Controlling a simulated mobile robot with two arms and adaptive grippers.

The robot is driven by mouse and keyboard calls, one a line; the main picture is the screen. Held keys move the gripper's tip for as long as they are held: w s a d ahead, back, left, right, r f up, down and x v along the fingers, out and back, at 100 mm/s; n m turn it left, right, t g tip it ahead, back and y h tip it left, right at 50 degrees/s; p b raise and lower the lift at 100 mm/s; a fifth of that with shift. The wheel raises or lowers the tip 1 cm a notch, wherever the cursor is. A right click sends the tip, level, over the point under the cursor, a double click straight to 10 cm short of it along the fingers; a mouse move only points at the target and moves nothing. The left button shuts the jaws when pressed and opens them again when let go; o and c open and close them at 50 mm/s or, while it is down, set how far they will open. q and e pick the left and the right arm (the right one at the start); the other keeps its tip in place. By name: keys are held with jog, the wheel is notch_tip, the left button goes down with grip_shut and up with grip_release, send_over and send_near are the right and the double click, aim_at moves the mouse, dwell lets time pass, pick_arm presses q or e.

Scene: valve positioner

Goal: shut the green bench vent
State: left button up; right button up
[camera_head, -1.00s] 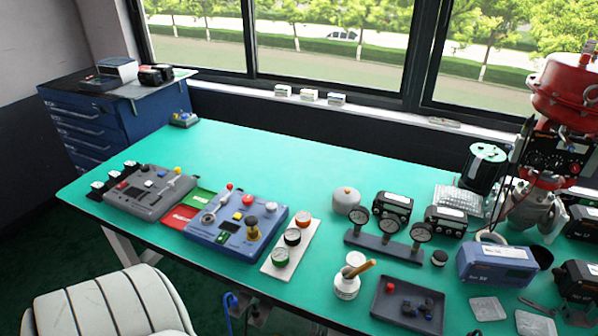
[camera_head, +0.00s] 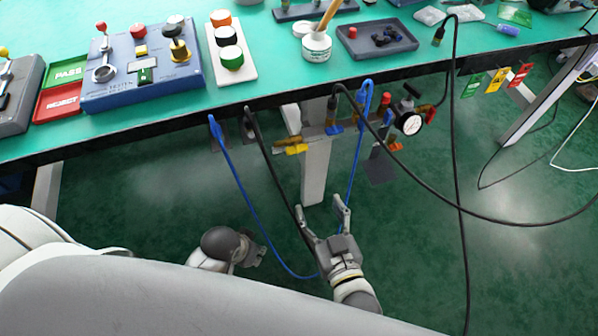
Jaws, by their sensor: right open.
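A green round knob with a white top (camera_head: 231,58) sits at the near end of a white plate (camera_head: 233,79) on the bench, in line with a black knob (camera_head: 226,36) and an orange knob (camera_head: 220,18). I cannot tell from its look whether it is open or shut. My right gripper (camera_head: 320,208) is open and empty, below the bench's front edge, beside the hanging blue hose (camera_head: 246,210). My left gripper (camera_head: 254,252) is lower and further left, away from the knobs; its fingers are too unclear to tell their state.
The blue control box (camera_head: 120,88) stands left of the plate. Under the bench edge hang a black cable (camera_head: 265,150), fittings with yellow (camera_head: 292,149) and red handles, and a pressure gauge (camera_head: 409,123). A grey tray (camera_head: 378,42) and white jar (camera_head: 316,47) stand right.

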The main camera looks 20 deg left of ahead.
jog(key=t+y+b, duration=0.1)
jog(key=t+b, duration=0.1)
send_near(298, 152)
pick_arm(q)
jog(key=w+b+v, duration=0.1)
jog(key=v, duration=0.8)
jog(key=shift+t, duration=0.3)
pick_arm(e)
jog(key=shift+x, duration=4.3)
jog(key=shift+c, duration=0.5)
jog(key=shift+f, duration=0.1)
grip_shut()
